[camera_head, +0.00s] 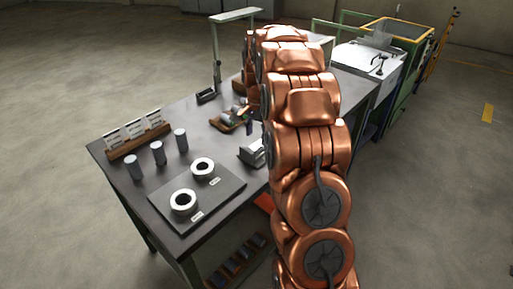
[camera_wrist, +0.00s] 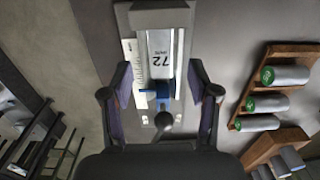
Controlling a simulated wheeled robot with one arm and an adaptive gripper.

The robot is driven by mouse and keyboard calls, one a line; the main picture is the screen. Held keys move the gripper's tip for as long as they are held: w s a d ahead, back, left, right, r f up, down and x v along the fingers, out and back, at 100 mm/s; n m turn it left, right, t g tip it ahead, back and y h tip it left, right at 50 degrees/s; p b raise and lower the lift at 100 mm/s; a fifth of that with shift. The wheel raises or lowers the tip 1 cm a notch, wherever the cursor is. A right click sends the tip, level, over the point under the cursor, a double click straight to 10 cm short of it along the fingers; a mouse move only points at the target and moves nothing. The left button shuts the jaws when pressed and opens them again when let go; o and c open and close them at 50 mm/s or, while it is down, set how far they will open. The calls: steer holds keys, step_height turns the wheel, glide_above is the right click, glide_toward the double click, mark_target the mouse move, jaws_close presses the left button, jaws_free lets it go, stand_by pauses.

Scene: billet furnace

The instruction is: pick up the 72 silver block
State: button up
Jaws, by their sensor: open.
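The silver block (camera_wrist: 161,52) is marked 72 in dark print on its pale face. In the wrist view it sits upper centre in a grey holder (camera_wrist: 150,18), beside a white ruled scale (camera_wrist: 131,62). A blue part (camera_wrist: 178,88) lies at its lower end. My gripper (camera_wrist: 160,78) is open, its fingers apart to the left and right of the holder and block. Neither finger visibly grips the block; the height gap is hard to judge. In the head view a small silver-grey item (camera_head: 252,153) stands near the table edge, partly hidden by my arm; its number is unreadable.
A wooden rack (camera_wrist: 290,50) with several green-ended cylinders lies close to the right finger. The dark table (camera_head: 190,110) also holds upright grey cylinders (camera_head: 158,153) and a plate (camera_head: 225,190) with two rings. Floor shows beyond the table edge at the wrist view's left.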

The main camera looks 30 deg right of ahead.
mark_target(257, 145)
step_height(257, 145, down, 4)
steer(key=shift+w+f+p, duration=0.1)
steer(key=shift+f+p, duration=0.1)
steer(key=shift+p, duration=0.55)
jaws_close()
